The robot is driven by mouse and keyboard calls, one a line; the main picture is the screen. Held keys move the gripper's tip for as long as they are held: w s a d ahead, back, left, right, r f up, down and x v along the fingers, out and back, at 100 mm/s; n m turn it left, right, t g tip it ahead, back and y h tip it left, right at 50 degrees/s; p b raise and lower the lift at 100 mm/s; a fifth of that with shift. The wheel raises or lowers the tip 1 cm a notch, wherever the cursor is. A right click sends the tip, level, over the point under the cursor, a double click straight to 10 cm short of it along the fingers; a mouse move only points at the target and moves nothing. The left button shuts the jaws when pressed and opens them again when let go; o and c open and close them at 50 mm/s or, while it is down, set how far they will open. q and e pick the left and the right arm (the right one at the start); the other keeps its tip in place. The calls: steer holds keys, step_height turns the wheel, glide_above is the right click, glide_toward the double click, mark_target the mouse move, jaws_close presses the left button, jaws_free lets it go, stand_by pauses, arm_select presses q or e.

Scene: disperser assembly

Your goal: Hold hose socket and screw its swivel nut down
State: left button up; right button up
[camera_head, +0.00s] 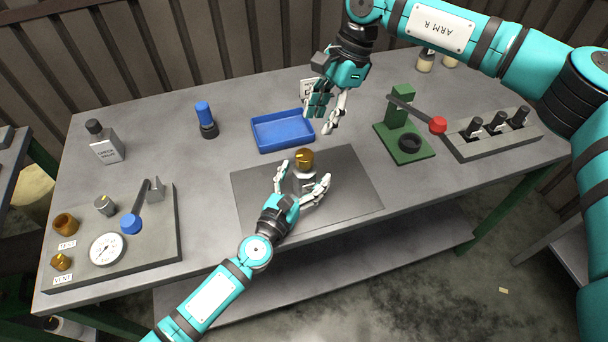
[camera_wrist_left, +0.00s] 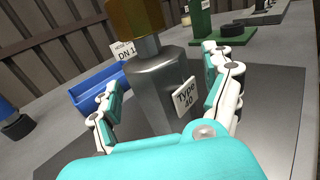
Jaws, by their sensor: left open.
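A grey metal body (camera_wrist_left: 160,88) with a "Type 40" label stands upright on the dark mat (camera_head: 352,190). A brass-coloured nut-like part (camera_head: 304,159) sits on its top and is cut off at the upper edge of the left wrist view (camera_wrist_left: 137,18). I cannot tell which part is the hose socket. My left gripper (camera_head: 305,174) is open, with one finger on each side of the metal body, apart from it in the left wrist view. My right gripper (camera_head: 318,122) hangs above the table, behind the brass part, its fingers spread and empty.
A blue tray (camera_head: 283,146) lies behind the mat. A green press (camera_head: 404,142) with a red-knobbed lever and a block with black-handled tools (camera_head: 492,140) stand right. A gauge board (camera_head: 160,250), a blue-capped item (camera_head: 206,120) and a bottle (camera_head: 106,148) stand left.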

arm_select(q)
jaws_close()
steer(key=c, duration=0.8)
jaws_free()
steer(key=c, duration=0.9)
